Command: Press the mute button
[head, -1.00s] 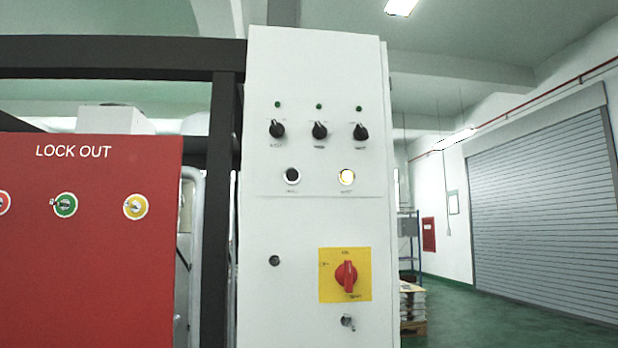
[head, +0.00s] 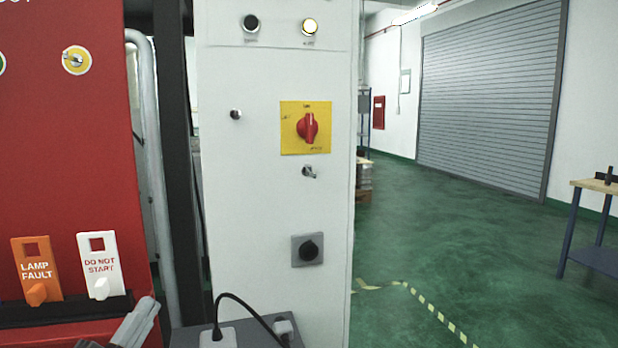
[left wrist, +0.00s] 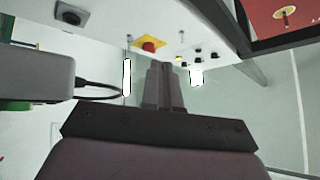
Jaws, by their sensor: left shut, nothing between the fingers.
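The white control cabinet (head: 265,200) carries two round push buttons near the top of the head view, a black one (head: 251,23) and a lit pale-yellow one (head: 310,26). Their small labels are too blurred to read, so I cannot tell which is mute. My left gripper (head: 143,318) shows at the bottom left of the head view, well below the buttons and in front of the red board. In the left wrist view its two fingers (left wrist: 163,72) are together with nothing between them, apart from the cabinet. My right gripper is not in view.
Below the buttons are a red rotary switch (head: 308,128) on a yellow plate, a key (head: 309,172) and a black knob (head: 308,250). The red lockout board (head: 60,170) with hanging tags stands left. A grey box with a cable (head: 250,303) is low in front. Floor is open right.

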